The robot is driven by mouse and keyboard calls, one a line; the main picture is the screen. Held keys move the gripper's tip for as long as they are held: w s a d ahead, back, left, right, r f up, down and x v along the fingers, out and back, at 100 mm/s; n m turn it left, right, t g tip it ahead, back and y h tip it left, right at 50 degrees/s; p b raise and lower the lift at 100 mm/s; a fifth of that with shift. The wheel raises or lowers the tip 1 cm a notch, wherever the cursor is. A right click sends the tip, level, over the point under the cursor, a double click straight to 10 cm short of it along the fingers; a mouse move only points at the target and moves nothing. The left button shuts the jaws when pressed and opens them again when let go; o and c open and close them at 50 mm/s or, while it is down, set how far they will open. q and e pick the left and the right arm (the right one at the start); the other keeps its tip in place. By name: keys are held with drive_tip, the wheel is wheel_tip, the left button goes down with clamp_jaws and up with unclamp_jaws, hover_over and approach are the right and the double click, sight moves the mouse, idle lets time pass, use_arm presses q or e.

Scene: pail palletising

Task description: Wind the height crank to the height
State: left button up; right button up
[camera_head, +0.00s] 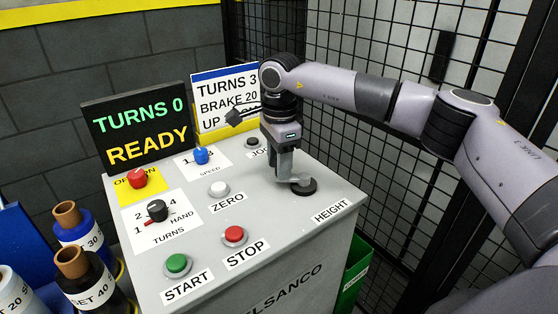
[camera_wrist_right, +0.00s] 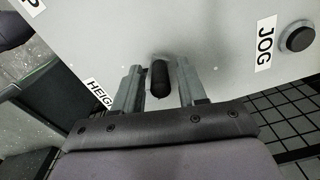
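The height crank (camera_head: 304,188) is at the right end of the grey console top, beside the HEIGHT label (camera_head: 331,211). Its round dark base shows, with a grey arm over it; the gripper hides its handle in the head view. My right gripper (camera_head: 284,168) points down over the crank. In the right wrist view the black crank handle (camera_wrist_right: 160,78) stands between the two fingers of the right gripper (camera_wrist_right: 160,85). There is a gap on both sides of the handle, so the fingers are apart. My left gripper is not in view. The display (camera_head: 140,128) reads TURNS 0, READY.
A sign (camera_head: 225,95) behind the console reads TURNS 3, BRAKE 20, its last line partly hidden. The JOG button (camera_head: 252,142), ZERO button (camera_head: 219,188), STOP button (camera_head: 234,234), START button (camera_head: 177,263) and turns selector (camera_head: 157,209) share the top. A mesh fence (camera_head: 375,190) stands right.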

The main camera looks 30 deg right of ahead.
clamp_jaws()
drive_tip(key=shift+w+d+r+m, duration=0.15)
drive_tip(key=shift+w+m, duration=0.15)
drive_tip(key=shift+m, duration=0.3)
drive_tip(key=shift+w+d+p, duration=0.1)
drive_tip(key=shift+p, duration=0.25)
drive_tip(key=m, duration=0.1)
drive_tip(key=w+d+m+p, duration=0.1)
drive_tip(key=m, duration=0.1)
drive_tip(key=shift+r, duration=0.1)
drive_tip(key=m, duration=0.1)
drive_tip(key=d+m+p, duration=0.1)
drive_tip(key=m, duration=0.1)
drive_tip(key=shift+w+d+m, duration=0.25)
drive_tip(key=shift+w+m, duration=0.05)
drive_tip(key=shift+w, duration=0.1)
drive_tip(key=shift+w+d+m+p, duration=0.2)
drive_tip(key=shift+d+m+p, duration=0.4)
drive_tip(key=shift+m, duration=0.6)
